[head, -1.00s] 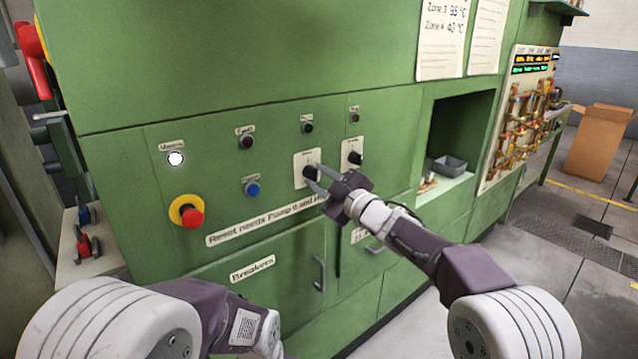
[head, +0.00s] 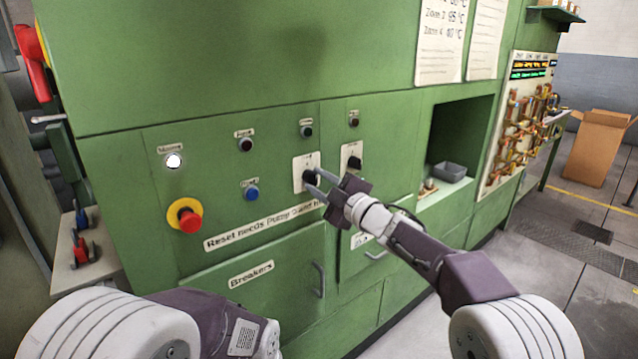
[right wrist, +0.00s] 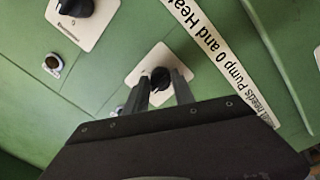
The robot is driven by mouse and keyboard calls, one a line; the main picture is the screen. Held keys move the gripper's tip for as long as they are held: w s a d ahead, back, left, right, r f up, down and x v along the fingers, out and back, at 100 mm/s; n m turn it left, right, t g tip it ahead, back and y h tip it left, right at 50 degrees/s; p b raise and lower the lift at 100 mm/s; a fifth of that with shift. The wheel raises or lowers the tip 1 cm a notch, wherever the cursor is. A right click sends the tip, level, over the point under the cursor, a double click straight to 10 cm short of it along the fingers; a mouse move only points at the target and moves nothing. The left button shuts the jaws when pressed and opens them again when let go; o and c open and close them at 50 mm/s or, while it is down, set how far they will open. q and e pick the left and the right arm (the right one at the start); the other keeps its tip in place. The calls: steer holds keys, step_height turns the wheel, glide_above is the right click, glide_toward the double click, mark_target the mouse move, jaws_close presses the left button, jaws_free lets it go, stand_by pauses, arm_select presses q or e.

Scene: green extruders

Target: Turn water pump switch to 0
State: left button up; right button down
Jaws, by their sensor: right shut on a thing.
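A black rotary switch knob (head: 309,175) sits on a white plate (head: 302,160) on the green panel; its label is too small to read. My right gripper (head: 314,181) reaches it from the right, with its two fingers around the knob. In the right wrist view, the fingers (right wrist: 163,88) are shut on the knob (right wrist: 160,76), one on each side. The knob's exact pointing direction is hard to tell. My left arm shows at the lower left, but its gripper fingers are out of view.
A second black rotary switch (head: 354,162) is close by on the right. A red emergency button (head: 188,219) and a blue button (head: 252,193) are to the left. Door handles (head: 318,280) stick out below. An open recess (head: 460,135) holds a grey bin (head: 450,170).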

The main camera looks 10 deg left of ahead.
steer(key=c, duration=1.1)
jaws_free()
steer(key=shift+s, duration=0.1)
steer(key=b+v, duration=0.1)
steer(key=v, duration=0.8)
